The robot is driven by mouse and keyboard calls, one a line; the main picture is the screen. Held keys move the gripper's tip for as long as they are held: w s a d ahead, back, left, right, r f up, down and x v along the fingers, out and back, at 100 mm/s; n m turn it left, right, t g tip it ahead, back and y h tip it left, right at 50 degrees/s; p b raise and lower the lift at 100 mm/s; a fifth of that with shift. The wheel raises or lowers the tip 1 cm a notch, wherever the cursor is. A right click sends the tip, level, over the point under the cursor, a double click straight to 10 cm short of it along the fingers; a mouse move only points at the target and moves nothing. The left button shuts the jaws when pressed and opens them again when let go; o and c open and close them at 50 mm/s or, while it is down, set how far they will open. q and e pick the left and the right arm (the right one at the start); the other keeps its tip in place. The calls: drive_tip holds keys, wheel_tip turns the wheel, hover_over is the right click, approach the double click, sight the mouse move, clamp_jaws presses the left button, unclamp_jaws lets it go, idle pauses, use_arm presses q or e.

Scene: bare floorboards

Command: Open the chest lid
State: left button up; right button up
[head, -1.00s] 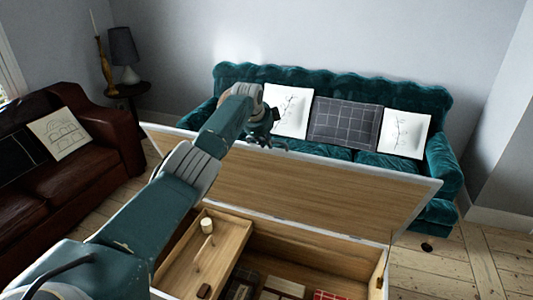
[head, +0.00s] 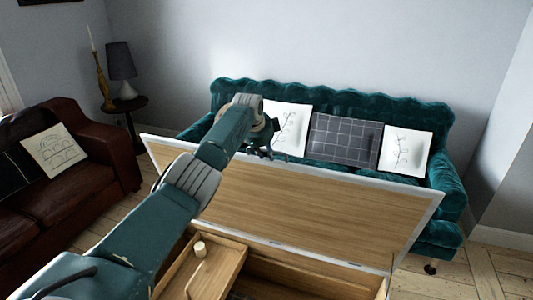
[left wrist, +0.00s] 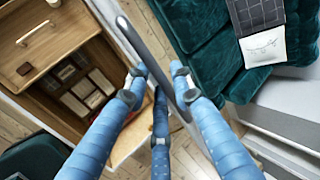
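The chest lid (head: 310,205) stands raised along the far side of the chest, its wooden inner face and pale rim towards me. The open chest (head: 320,280) shows below it, with a wooden tray (head: 222,262) at its left; the interior also shows in the left wrist view (left wrist: 55,65). My left gripper (head: 268,148) is at the lid's upper edge, just beyond it in the head view. In the left wrist view its blue fingers (left wrist: 158,95) are spread apart, with a dark curved edge running between them. Whether they touch the lid is unclear. My right gripper is not in view.
A teal sofa (head: 340,177) with cushions stands behind the lid. A brown leather sofa (head: 95,180) is at the left, beside a small side table (head: 125,105) with a lamp. Bare floorboards (head: 475,275) show at the right.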

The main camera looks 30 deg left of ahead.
use_arm(q)
drive_tip(key=shift+o, duration=0.3)
drive_tip(key=shift+s+r, duration=0.1)
drive_tip(key=shift+r, duration=0.05)
drive_tip(key=v, duration=1.2)
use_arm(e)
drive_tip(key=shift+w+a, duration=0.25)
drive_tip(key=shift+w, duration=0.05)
